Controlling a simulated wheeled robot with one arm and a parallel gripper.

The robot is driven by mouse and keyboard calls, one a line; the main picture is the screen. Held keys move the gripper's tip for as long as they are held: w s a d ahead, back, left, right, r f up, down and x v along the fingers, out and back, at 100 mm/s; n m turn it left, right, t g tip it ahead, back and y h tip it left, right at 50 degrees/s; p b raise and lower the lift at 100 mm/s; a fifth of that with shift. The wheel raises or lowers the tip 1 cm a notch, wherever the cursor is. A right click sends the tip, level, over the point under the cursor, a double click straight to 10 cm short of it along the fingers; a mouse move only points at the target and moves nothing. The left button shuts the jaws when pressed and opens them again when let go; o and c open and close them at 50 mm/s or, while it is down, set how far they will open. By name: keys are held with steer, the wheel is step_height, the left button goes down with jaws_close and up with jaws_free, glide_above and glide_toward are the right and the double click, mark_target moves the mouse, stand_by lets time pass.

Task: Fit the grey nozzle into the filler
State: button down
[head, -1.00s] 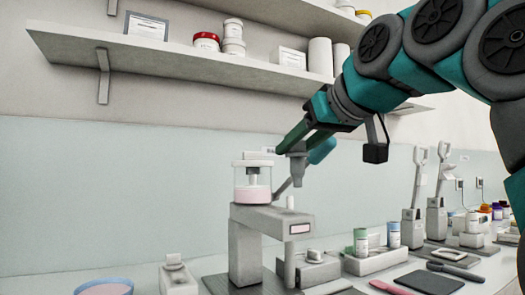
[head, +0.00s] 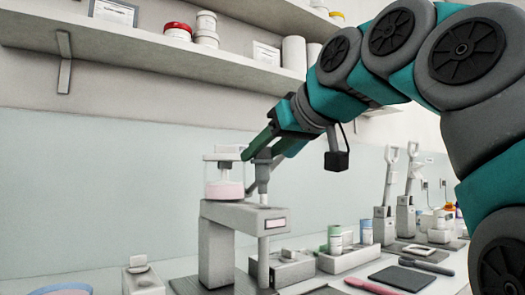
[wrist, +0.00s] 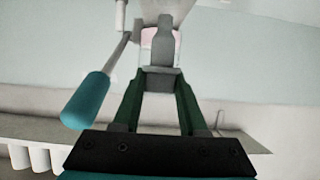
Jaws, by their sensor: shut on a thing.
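The filler (head: 236,214) is a grey stand with a clear hopper (head: 224,178) of pink cream on top and an arm reaching right. My gripper (head: 256,152) is shut on the grey nozzle (head: 263,172), which hangs upright over the right part of the filler's arm. The nozzle's lower end is at or just above the top of that arm; I cannot tell whether they touch. In the wrist view the nozzle (wrist: 161,55) sits between the green fingers (wrist: 160,92). A lever with a teal handle (wrist: 86,100) is left of it.
On the bench right of the filler are a rack with a green-capped bottle (head: 335,238), a dark pad (head: 402,278) and two upright tools (head: 385,195). A blue-rimmed bowl (head: 62,290) is at the lower left. A shelf (head: 150,60) of jars runs behind.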

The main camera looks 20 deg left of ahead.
mark_target(266, 191)
steer(key=shift+f+b, duration=3.25)
steer(key=shift+f, duration=0.4)
steer(key=shift+c, duration=1.8)
jaws_free()
steer(key=shift+r, duration=0.1)
step_height(266, 191, up, 6)
steer(key=p, duration=0.5)
steer(key=shift+p, duration=0.4)
